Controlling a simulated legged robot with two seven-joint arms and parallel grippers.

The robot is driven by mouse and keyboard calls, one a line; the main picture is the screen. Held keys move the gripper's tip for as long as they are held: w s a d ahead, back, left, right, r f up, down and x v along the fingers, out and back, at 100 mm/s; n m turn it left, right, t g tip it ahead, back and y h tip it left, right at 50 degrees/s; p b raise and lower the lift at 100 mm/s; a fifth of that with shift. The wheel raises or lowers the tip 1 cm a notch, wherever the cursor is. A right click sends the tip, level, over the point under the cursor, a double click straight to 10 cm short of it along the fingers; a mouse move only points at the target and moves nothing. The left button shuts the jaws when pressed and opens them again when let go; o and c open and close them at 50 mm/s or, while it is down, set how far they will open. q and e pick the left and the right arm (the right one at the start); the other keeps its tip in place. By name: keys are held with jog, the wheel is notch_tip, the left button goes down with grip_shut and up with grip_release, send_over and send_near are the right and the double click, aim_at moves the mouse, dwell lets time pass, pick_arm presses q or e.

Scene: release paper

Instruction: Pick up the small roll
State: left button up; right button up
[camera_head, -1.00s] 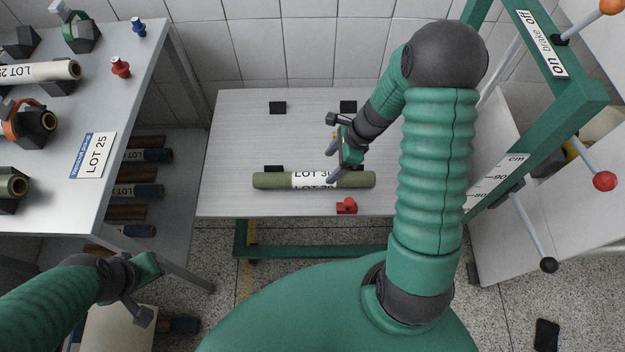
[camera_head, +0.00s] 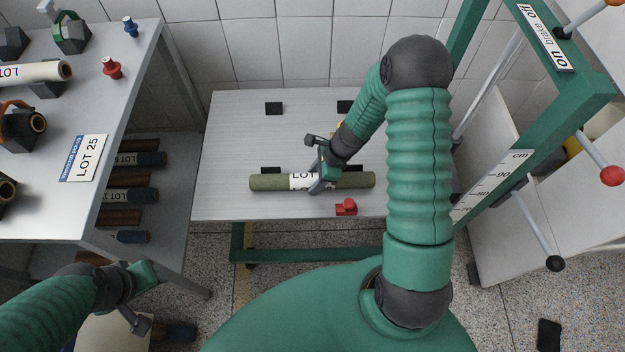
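An olive-green roll (camera_head: 268,183) with a white label starting "LO" lies sideways on the white table (camera_head: 232,140). I take it as the small roll, though other rolls are in view. My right gripper (camera_head: 312,166) is over the middle of this roll with its fingers apart. One finger crosses in front of the roll's label and hides part of it; the other stands off toward the back. I cannot tell whether the finger touches the roll.
A red block (camera_head: 346,207) sits at the table's front edge. Small black blocks (camera_head: 274,108) are on the table. A grey bench (camera_head: 60,208) at left holds more rolls, with others on a shelf (camera_head: 170,215) below. A green frame with a ruler (camera_head: 492,187) stands at right.

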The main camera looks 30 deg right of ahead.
grip_shut()
